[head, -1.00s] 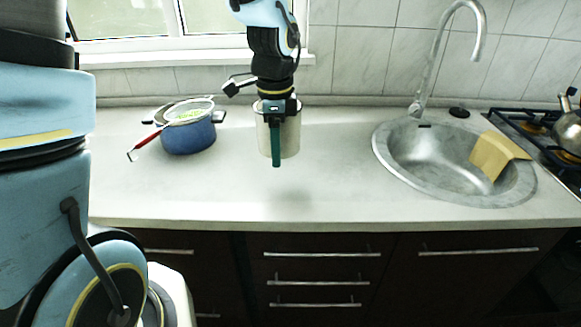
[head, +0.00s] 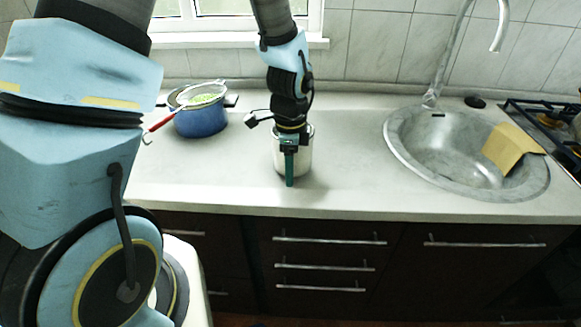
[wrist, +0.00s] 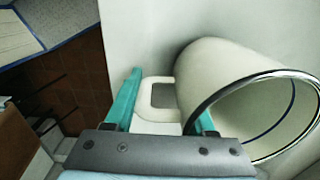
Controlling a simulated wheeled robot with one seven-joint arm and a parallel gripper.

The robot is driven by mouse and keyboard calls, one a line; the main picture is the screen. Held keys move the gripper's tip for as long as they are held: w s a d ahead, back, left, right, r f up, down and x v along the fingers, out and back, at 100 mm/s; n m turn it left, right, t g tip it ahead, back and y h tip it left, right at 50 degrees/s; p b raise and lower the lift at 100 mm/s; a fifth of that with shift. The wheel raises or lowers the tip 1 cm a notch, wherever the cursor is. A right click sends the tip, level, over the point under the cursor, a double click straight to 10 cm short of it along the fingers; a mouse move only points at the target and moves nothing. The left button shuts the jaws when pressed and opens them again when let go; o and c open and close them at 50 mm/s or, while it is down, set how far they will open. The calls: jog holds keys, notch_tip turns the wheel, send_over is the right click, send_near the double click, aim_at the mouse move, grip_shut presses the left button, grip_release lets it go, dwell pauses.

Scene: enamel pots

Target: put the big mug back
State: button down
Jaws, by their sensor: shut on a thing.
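The big mug (head: 304,158) is white, upright, and stands low at the middle of the counter in the head view. I cannot tell whether its base touches the counter. In the wrist view the mug (wrist: 205,75) shows its pale side, dark shiny rim and open mouth. My gripper (head: 289,165) is in front of the mug in the head view, pointing down. In the wrist view its two green fingers (wrist: 163,108) lie on either side of the mug's handle, shut on it. The arm hides part of the mug's top.
A blue pot (head: 202,120) with a red-handled strainer (head: 203,95) on top stands to the left. A round sink (head: 440,150) with a yellow cloth-like piece (head: 508,147) and a stove (head: 545,125) are to the right. The counter (head: 350,175) around the mug is clear.

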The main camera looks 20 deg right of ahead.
jog(key=shift+f, duration=0.15)
jog(key=shift+c, duration=1.2)
grip_release()
notch_tip(320, 180, up, 12)
jog(key=shift+r+b, duration=0.2)
jog(key=shift+b, duration=1.05)
jog(key=w+a+f+n+t, duration=0.1)
jog(key=w+a+n, duration=0.1)
jog(key=a+n, duration=2)
jog(key=a, duration=0.5)
jog(key=shift+f+t, duration=0.3)
jog(key=shift+f, duration=0.05)
jog(key=shift+w, duration=0.1)
